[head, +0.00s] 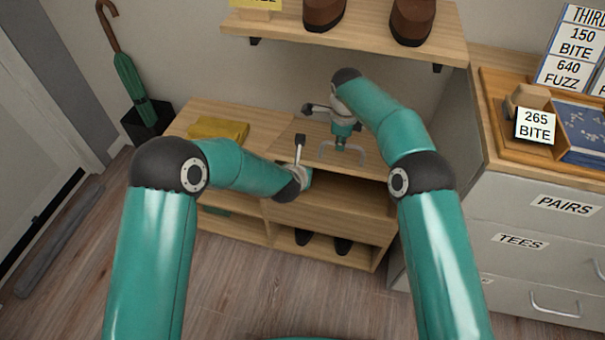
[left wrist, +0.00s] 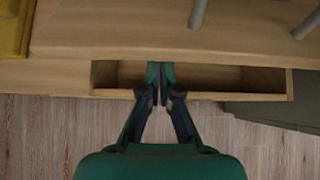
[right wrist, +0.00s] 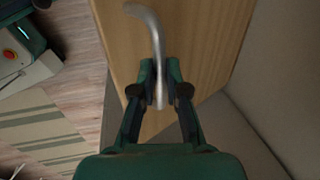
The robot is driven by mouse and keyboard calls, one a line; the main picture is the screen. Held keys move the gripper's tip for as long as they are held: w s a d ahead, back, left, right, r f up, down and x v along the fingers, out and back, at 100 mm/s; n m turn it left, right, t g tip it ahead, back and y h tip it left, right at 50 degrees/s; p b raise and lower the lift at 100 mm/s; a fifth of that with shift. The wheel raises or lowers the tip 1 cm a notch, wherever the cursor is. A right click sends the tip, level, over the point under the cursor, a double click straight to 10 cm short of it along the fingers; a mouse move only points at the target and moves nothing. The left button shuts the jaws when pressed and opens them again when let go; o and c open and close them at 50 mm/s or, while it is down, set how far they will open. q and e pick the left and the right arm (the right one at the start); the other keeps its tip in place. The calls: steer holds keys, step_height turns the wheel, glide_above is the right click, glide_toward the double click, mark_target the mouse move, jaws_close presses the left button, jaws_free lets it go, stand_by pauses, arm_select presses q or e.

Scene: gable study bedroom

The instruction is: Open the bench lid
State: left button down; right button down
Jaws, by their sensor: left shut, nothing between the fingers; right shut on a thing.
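The wooden bench (head: 185,122) stands against the wall. Its lid (head: 305,135) is on the right part of the top and tilts up partway, with a dark gap (head: 345,192) under its front edge. A grey bar handle (head: 360,154) is on the lid; it also shows in the right wrist view (right wrist: 150,28). My right gripper (head: 340,146) is shut on the handle. My left gripper (left wrist: 160,75) is shut and empty at the opening below the lid's front edge; in the head view (head: 306,178) its fingertips are hard to make out.
A folded yellow cloth (head: 218,129) lies on the bench top left of the lid. A wall shelf (head: 340,38) with brown shoes hangs above. A drawer cabinet (head: 520,210) stands close on the right. An umbrella stand (head: 140,122) is at left. The floor in front is clear.

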steer(key=shift+s+d+f, duration=0.1)
steer(key=shift+s+f, duration=0.15)
steer(key=shift+f, duration=0.5)
steer(key=c, duration=1.2)
jaws_free()
steer(key=shift+f, duration=0.15)
steer(key=shift+w, duration=0.1)
steer(key=shift+r, duration=0.2)
